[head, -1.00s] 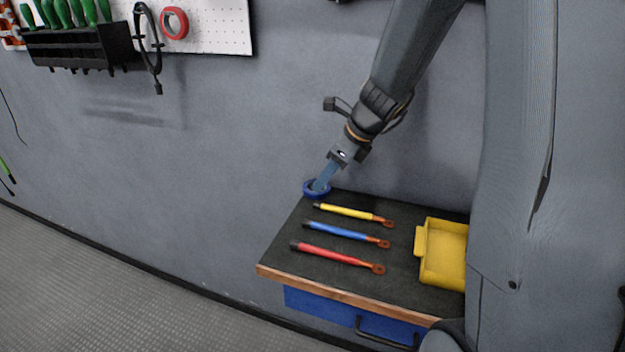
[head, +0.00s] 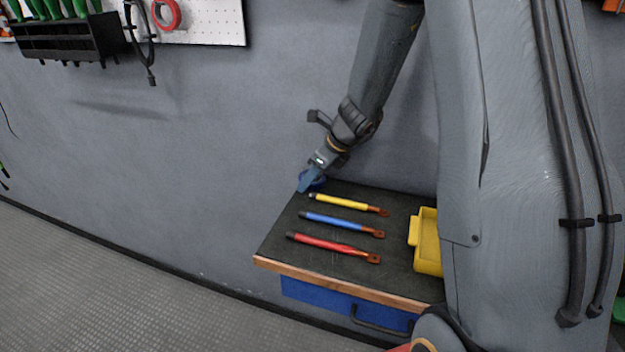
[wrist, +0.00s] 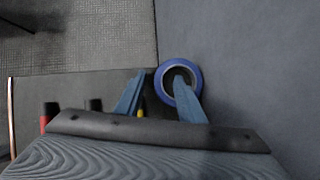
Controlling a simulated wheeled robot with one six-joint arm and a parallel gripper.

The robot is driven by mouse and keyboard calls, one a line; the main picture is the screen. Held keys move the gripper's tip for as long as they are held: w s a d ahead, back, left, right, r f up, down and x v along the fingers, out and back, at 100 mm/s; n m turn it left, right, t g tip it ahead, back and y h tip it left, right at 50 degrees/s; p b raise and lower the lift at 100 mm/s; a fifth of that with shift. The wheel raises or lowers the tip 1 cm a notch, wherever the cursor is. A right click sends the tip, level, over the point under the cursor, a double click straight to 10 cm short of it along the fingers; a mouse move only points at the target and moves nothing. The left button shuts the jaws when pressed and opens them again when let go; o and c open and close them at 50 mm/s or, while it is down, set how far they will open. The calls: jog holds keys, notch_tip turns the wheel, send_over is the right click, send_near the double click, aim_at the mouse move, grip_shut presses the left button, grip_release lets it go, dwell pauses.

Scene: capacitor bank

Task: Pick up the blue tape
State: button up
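The blue tape (head: 319,183) is a ring at the back left corner of the dark bench top (head: 275,245), close to the wall. My gripper (head: 303,188) reaches down to it, and its blue fingers partly cover the tape in the head view. In the wrist view my gripper (wrist: 160,82) has its two fingers apart. The right finger overlaps the hole of the tape (wrist: 198,76); the left finger is outside the ring, to its left. I cannot tell whether either finger touches the tape or how deep the right one is.
Yellow (head: 335,202), blue (head: 335,222) and red (head: 320,243) cables with copper lugs lie on the bench. A yellow bin (head: 428,250) stands at the right, partly hidden by my arm. The grey wall (head: 220,150) is close behind. A red tape (head: 172,22) hangs on the pegboard.

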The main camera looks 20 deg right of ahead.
grip_shut()
jog(key=shift+r, duration=0.1)
jog(key=shift+s+a+r+b, duration=0.15)
jog(key=shift+r+b, duration=0.15)
jog(key=shift+r, duration=0.25)
notch_tip(320, 180, up, 6)
jog(key=shift+f, duration=0.15)
jog(key=s+a+b, duration=0.3)
jog(key=s+a, duration=0.8)
jog(key=s, duration=0.5)
jog(key=shift+a, duration=0.2)
